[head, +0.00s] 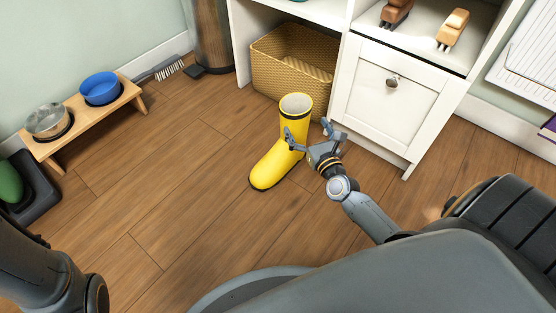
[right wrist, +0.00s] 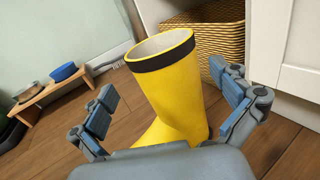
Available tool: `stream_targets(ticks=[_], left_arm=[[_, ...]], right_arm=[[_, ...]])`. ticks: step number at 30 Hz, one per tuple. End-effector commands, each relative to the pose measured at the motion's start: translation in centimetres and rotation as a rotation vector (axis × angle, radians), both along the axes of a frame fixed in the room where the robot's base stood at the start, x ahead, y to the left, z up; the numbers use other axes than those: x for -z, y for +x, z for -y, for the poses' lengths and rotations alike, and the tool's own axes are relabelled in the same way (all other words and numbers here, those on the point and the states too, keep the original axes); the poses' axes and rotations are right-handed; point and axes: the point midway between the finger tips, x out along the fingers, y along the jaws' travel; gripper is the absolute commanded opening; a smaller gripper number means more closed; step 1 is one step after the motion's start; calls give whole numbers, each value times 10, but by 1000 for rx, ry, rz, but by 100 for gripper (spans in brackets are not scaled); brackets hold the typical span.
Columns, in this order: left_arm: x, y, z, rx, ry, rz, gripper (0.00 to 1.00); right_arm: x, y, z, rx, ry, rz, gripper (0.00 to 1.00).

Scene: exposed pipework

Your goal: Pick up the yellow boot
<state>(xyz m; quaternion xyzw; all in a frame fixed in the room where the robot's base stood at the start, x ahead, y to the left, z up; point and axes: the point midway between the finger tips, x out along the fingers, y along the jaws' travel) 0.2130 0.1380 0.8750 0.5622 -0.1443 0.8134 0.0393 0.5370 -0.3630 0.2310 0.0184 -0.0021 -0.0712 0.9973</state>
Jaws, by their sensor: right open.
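The yellow boot (head: 279,157) stands upright on the wooden floor in front of the white cabinet, its toe pointing toward the lower left in the head view. It has a dark band below its pale-lined opening. My right gripper (head: 307,135) is open beside the boot's shaft, on its right side in the head view. In the right wrist view the boot (right wrist: 172,95) shows between the two spread fingers of my right gripper (right wrist: 168,105), with space on either side of the shaft. The boot's lower part is partly hidden by the gripper body. My left gripper is out of view.
A wicker basket (head: 283,80) sits in the cabinet's open bay behind the boot. The white cabinet door (head: 375,112) is close to my right gripper. A wooden stand (head: 70,127) with two bowls is at the left. Floor left of the boot is clear.

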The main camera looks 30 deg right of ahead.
Motion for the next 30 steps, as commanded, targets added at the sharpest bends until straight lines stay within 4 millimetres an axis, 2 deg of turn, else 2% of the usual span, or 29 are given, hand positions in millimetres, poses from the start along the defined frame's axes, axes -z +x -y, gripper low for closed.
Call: stream_targets(ticks=[3, 10, 18, 27, 30], left_arm=[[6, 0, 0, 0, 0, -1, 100], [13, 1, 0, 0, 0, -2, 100], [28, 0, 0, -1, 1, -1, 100], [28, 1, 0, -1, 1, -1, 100], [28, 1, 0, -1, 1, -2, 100]], right_arm=[[1, 16, 2, 1, 0, 1, 100], [2, 33, 5, 1, 0, 1, 100], [1, 69, 12, 0, -1, 0, 100], [0, 74, 13, -1, -3, -2, 100], [-1, 74, 13, -1, -3, -2, 80]])
